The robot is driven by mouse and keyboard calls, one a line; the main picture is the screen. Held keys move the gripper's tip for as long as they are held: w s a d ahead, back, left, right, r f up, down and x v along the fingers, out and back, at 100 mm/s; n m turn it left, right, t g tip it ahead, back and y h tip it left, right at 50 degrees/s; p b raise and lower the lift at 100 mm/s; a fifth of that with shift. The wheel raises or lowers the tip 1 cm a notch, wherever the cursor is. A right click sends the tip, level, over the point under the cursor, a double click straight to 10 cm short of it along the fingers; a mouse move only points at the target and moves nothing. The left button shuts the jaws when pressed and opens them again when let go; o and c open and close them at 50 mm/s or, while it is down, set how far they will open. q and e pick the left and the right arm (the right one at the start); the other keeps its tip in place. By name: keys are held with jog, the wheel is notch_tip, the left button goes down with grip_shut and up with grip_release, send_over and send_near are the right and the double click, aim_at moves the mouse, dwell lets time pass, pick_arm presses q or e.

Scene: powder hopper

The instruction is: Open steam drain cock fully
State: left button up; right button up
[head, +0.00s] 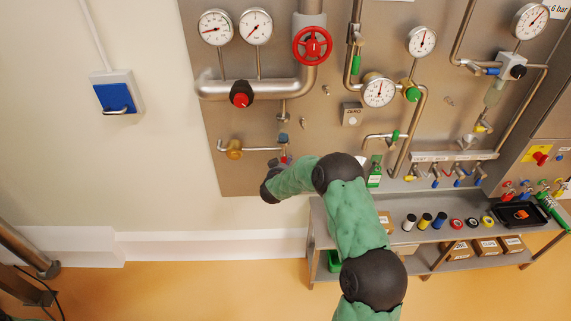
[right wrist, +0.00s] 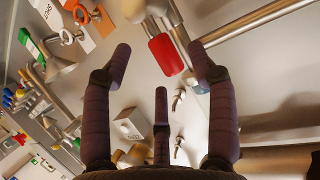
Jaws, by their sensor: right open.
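In the right wrist view the red sleeve (right wrist: 166,55) lies between and beyond my fingertips, joined to a metal stem. My right gripper (right wrist: 160,65) is open, with its fingers spread around the line to the sleeve; I see no clear contact. In the head view my right arm's wrist covers the panel below the valve, and the fingers are hidden. My left gripper is out of view.
A red handwheel (head: 312,45) and gauges (head: 215,27) are above.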

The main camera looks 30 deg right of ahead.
jog(key=v, duration=0.8)
jog(key=shift+s, duration=0.1)
